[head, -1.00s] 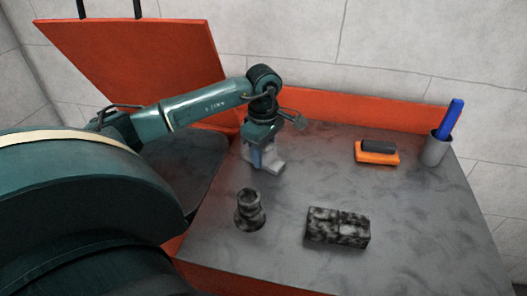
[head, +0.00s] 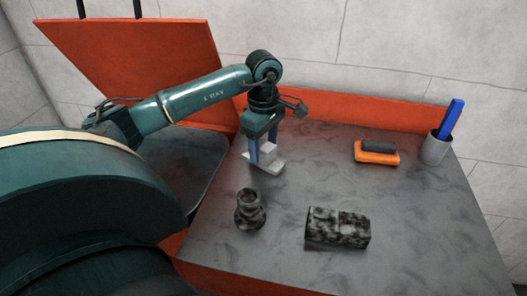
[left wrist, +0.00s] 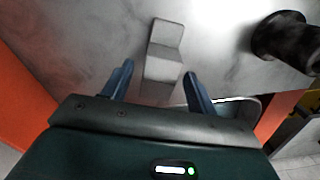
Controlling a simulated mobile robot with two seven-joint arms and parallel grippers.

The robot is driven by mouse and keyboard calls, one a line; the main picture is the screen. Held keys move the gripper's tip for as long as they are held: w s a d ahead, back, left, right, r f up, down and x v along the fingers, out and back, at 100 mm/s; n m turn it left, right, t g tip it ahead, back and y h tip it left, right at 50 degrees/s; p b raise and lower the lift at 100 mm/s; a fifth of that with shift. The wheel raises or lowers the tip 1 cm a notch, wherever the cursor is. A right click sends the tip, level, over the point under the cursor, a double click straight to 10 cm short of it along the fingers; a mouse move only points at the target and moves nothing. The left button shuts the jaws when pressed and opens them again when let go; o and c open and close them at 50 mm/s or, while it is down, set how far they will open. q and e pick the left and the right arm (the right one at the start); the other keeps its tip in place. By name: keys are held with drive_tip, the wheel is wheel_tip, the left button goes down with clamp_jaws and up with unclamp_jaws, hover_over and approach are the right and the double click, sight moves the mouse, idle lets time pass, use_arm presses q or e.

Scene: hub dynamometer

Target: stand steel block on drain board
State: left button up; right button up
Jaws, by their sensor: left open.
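The steel block (head: 267,154) is a pale grey stepped piece with a raised part and a low, flat foot, near the bench's back left. I cannot tell whether the foot is a separate piece. In the left wrist view the block (left wrist: 164,66) shows between the fingertips, its other part reaching toward the picture's top. My left gripper (head: 263,148) points down over it, open, fingers either side of the raised part with gaps. I cannot surely pick out the drain board; a dark panel with a pale rim (head: 196,178) lies left of the bench. My right gripper is out of view.
On the grey bench (head: 400,205) are a dark spool-shaped part (head: 249,210), a mottled dark block (head: 338,228), an orange-and-black brush-like item (head: 377,154) and a grey cup (head: 436,149) with a blue item. An orange panel (head: 135,60) slopes behind my left arm. The bench's middle is clear.

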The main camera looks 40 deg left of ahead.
sight(263, 146)
use_arm(q)
drive_tip(key=shift+r, duration=2.35)
